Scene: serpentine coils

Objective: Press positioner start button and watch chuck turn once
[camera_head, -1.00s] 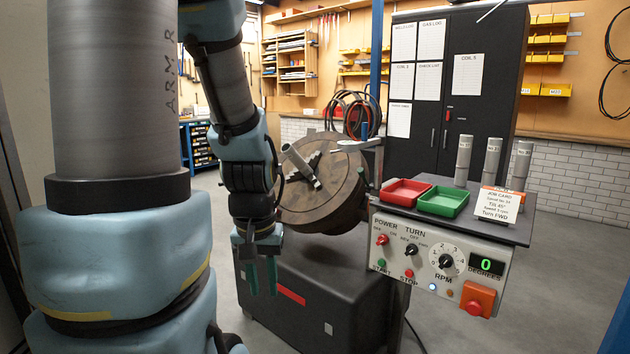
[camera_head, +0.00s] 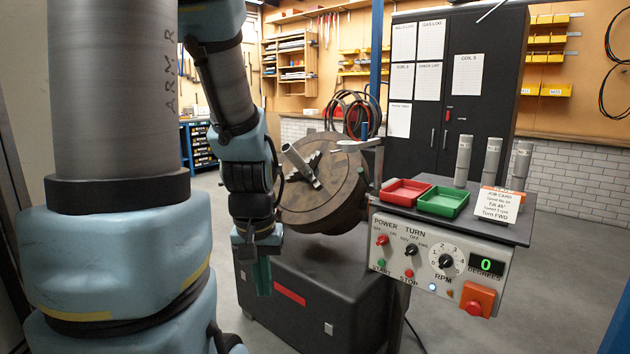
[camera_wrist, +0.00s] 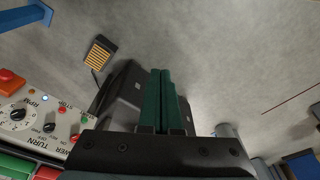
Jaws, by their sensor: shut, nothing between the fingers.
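The control panel (camera_head: 440,262) is on the front of the stand to the right of my gripper. Its green START button (camera_head: 381,263) is at the lower left, with the red STOP button (camera_head: 408,273) beside it. The round chuck (camera_head: 345,190) is tilted on the dark positioner body, with a grey pipe (camera_head: 300,165) at its face. The degrees display (camera_head: 487,265) reads 0. My gripper (camera_head: 263,291) is shut and empty, pointing down in front of the positioner, left of and apart from the panel. Its green fingers (camera_wrist: 160,100) are together in the wrist view.
Red (camera_head: 404,192) and green (camera_head: 443,203) trays, upright tubes (camera_head: 492,162) and a job card (camera_head: 498,205) sit on the shelf above the panel. The dark positioner base (camera_head: 315,305) is close behind my gripper. A yellow-slotted pedal (camera_wrist: 100,53) lies on the floor.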

